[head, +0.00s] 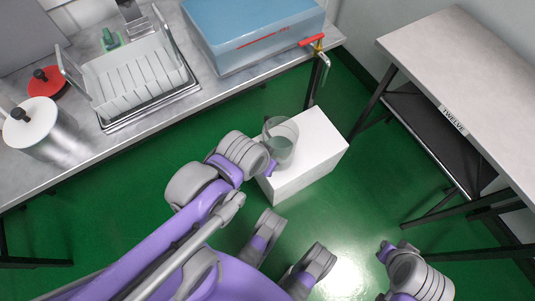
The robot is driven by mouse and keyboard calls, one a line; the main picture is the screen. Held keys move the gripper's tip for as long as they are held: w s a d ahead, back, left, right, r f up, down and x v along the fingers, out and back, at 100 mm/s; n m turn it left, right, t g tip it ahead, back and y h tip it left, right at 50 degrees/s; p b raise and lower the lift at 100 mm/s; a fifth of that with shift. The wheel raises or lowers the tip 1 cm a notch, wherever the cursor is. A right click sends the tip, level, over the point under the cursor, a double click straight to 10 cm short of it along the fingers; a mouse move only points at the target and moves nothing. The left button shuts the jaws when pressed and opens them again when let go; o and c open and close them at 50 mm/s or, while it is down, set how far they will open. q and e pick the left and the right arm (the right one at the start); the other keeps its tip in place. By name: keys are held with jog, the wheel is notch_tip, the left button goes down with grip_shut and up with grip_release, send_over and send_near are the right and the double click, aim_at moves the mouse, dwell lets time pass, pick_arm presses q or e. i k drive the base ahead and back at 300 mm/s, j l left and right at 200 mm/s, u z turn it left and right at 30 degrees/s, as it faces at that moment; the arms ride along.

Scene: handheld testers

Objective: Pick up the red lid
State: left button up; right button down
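The red lid (47,83), a round disc with a black knob, lies on the grey counter at the far left, partly behind a steel pot. My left gripper (271,168) is far to the right of the lid, beside a clear glass vessel on a white block. It is small and partly hidden by its own wrist, so its opening and any contact with the vessel are unclear. My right gripper (385,252) is low at the right, over the green floor and away from the counter. Its fingers are too small to judge.
The steel pot with a white lid (30,125) stands in front of the red lid. A white dish rack (140,78) is to its right, then a blue box (250,30). The glass vessel (281,145) stands on the white block (310,160). A table (480,70) is at right.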

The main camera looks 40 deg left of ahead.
aim_at(48, 82)
jog(key=u, duration=2.95)
jog(key=i+j+u, duration=0.1)
jog(key=j+u, duration=0.2)
